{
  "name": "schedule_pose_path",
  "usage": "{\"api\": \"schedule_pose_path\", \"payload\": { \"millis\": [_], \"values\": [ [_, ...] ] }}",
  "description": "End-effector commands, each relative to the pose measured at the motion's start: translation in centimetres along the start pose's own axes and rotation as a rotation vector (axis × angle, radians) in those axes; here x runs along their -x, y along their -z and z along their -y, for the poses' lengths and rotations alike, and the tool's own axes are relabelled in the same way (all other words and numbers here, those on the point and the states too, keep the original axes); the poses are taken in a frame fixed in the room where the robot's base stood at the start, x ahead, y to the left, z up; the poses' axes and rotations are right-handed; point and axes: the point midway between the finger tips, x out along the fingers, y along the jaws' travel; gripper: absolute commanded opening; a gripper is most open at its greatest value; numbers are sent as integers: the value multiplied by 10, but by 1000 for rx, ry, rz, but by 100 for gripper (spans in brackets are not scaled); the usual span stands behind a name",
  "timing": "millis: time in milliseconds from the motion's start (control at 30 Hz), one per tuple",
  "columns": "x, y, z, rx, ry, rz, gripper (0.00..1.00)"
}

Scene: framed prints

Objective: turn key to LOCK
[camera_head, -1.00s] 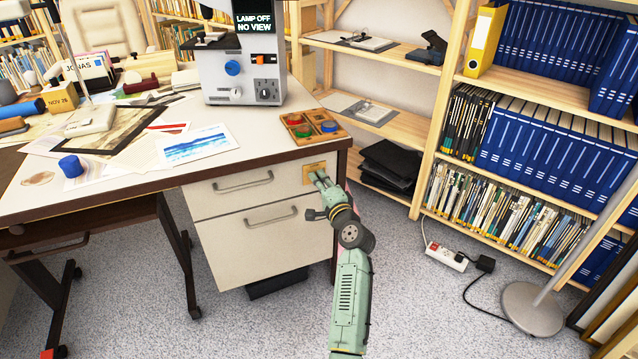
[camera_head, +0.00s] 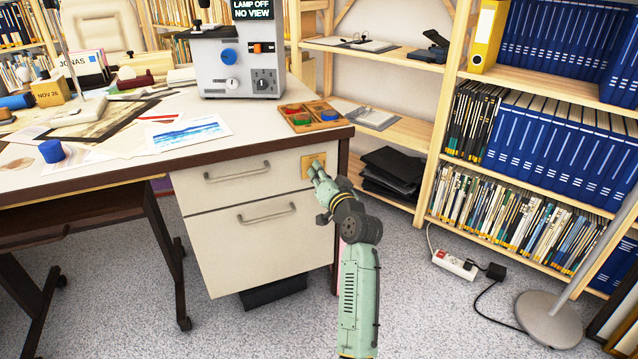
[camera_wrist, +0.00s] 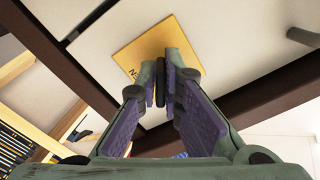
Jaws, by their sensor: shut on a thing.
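A yellow lock plate (camera_head: 308,167) is on the upper right corner of the desk's drawer front. It also shows in the wrist view (camera_wrist: 183,31), with part of its lettering visible at its left edge. My gripper (camera_head: 317,168) reaches up to the plate from the front. In the wrist view my gripper (camera_wrist: 163,85) has its fingers close together on a dark, narrow key (camera_wrist: 160,75) in front of the plate. The fingers hide much of the key and of the plate's middle, so I cannot read which way the key points.
The desk's drawers (camera_head: 262,215) have grey bar handles left of the plate. A grey machine (camera_head: 238,60) and a wooden tray with coloured pieces (camera_head: 291,122) stand above on the desk.

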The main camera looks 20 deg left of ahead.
Motion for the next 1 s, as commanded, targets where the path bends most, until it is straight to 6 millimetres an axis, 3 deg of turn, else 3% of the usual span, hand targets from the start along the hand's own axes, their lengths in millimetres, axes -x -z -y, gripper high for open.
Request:
{"api": "schedule_pose_path", "payload": {
  "millis": [500, 1000],
  "values": [
    [0, -2, -1, 434, 1, -1, 0],
    [0, -1, 1, 592, 1, 0, 0]
  ]
}}
